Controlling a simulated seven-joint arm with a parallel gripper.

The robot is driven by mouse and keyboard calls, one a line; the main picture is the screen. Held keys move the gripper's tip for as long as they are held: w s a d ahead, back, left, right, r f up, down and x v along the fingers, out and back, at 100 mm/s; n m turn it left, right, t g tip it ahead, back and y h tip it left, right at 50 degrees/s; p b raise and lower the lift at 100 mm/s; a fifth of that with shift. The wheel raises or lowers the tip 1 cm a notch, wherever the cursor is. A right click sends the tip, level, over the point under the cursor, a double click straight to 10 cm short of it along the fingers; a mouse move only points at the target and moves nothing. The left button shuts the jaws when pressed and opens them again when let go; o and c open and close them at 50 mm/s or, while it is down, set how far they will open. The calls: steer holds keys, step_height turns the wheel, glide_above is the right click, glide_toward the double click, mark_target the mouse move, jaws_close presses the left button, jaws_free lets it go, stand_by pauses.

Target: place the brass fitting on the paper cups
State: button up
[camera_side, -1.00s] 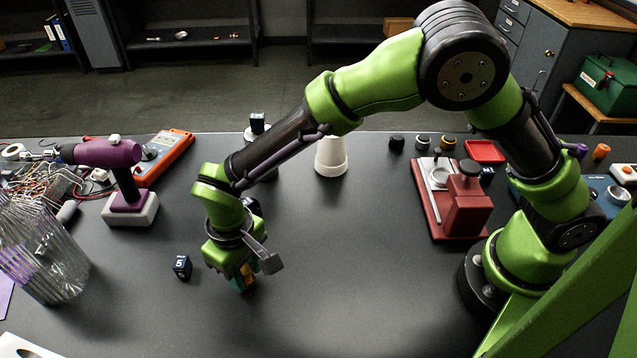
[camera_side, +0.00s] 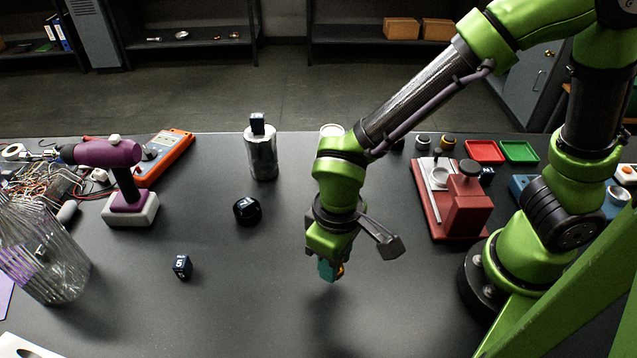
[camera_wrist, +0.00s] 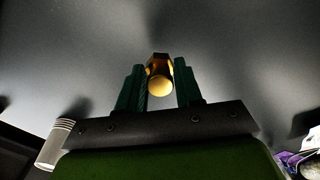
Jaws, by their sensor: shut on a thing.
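My gripper (camera_side: 331,270) hangs over the middle of the table, and the wrist view shows its two green fingers (camera_wrist: 160,88) shut on the brass fitting (camera_wrist: 159,82). In the side view only a small gold edge of the brass fitting (camera_side: 340,270) shows beside the fingers. The fitting is held above the table. The paper cups (camera_side: 332,130) are a white stack behind my arm; only the top shows in the side view, the rest is hidden. The stack also shows at the lower left of the wrist view (camera_wrist: 55,145).
A silver cylinder (camera_side: 262,153) with a dark numbered cube (camera_side: 257,123) on top stands left of the cups. A black round part (camera_side: 247,210) and another numbered cube (camera_side: 182,266) lie left of my gripper. A red press (camera_side: 466,203) stands to the right. The front middle is clear.

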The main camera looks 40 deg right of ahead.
steer(key=w+d+r+m, duration=0.4)
steer(key=d+r+m, duration=0.15)
steer(key=d, duration=0.55)
steer(key=w+d+r+m, duration=0.3)
steer(key=d+r+m, duration=0.25)
steer(key=d, duration=0.65)
glide_above(332, 131)
steer(key=shift+s+f+m, duration=0.2)
steer(key=shift+f+m, duration=0.1)
steer(key=shift+f, duration=0.55)
steer(key=shift+w+f, duration=0.2)
steer(key=shift+f, duration=1.55)
steer(key=shift+f, duration=0.15)
steer(key=o, duration=1.1)
steer(key=shift+c, duration=0.2)
